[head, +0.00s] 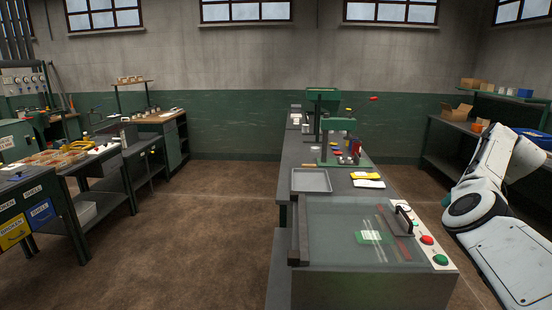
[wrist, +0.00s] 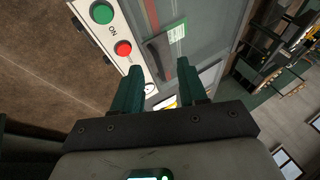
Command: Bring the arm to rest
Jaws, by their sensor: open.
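My gripper (wrist: 160,85) shows in the wrist view with two dark green fingers apart and nothing between them. Beyond the fingers lies the machine with a clear lid (head: 345,225), with its green button (wrist: 101,13) and red button (wrist: 123,48) on a white panel. My white arm (head: 490,210) is bent at the right side of the head view, beside this machine. The gripper itself is not clearly seen in the head view.
A long bench (head: 290,160) runs away from the machine, with a grey tray (head: 311,180) and a green press (head: 338,140) on it. Workbenches (head: 75,195) stand at the left, shelves (head: 440,160) at the right. The brown floor (head: 190,240) between is clear.

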